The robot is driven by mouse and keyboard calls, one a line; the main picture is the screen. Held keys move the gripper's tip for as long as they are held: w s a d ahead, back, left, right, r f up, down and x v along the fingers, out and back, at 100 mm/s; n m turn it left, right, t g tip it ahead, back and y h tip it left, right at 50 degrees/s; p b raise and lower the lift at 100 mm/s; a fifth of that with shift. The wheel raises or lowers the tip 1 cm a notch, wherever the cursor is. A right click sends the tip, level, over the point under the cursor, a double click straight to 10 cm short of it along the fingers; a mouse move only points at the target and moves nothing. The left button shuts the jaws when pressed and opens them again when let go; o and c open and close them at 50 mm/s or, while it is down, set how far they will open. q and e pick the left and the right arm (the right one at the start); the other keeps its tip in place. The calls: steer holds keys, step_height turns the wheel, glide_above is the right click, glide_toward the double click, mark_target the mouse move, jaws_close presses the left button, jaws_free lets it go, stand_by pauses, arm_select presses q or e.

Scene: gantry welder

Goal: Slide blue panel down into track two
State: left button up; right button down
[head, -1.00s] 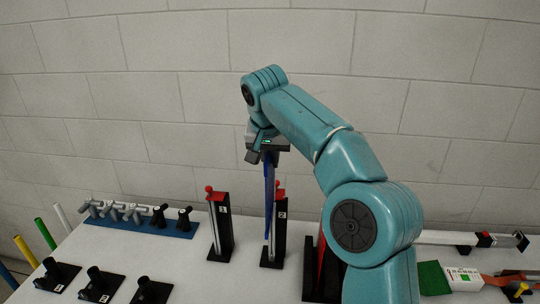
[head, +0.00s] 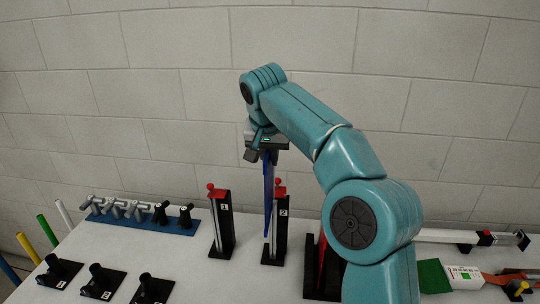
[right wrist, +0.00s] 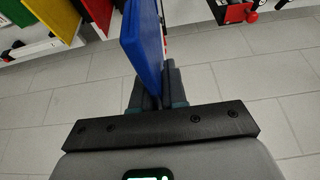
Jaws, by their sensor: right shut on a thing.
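The blue panel (head: 267,200) hangs upright, edge-on to the head view, with its lower end beside the post of track two (head: 281,225). I cannot tell whether it is inside the groove. Track two is a black upright marked 2 with a red knob on top. My right gripper (head: 267,152) is shut on the panel's upper end, above the track. The right wrist view shows the blue panel (right wrist: 142,45) between the dark fingers (right wrist: 157,88). My left gripper is out of view.
A similar track marked 1 (head: 221,222) stands just left of track two. A red panel (head: 322,262) stands to the right, partly behind my right arm. A blue rack (head: 150,223) and several black stands (head: 103,281) are at the left.

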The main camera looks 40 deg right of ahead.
mark_target(269, 171)
steer(key=shift+w+f+b, duration=0.25)
steer(key=shift+f+b, duration=0.25)
steer(key=shift+f, duration=0.2)
step_height(269, 171, down, 3)
steer(key=b, duration=0.2)
steer(key=shift+s+b, duration=0.15)
steer(key=shift+b, duration=0.2)
step_height(269, 171, down, 21)
steer(key=b, duration=1.6)
steer(key=shift+r+b, duration=0.2)
steer(key=shift+b, duration=0.15)
steer(key=c, duration=1.1)
jaws_free()
stand_by(0.7)
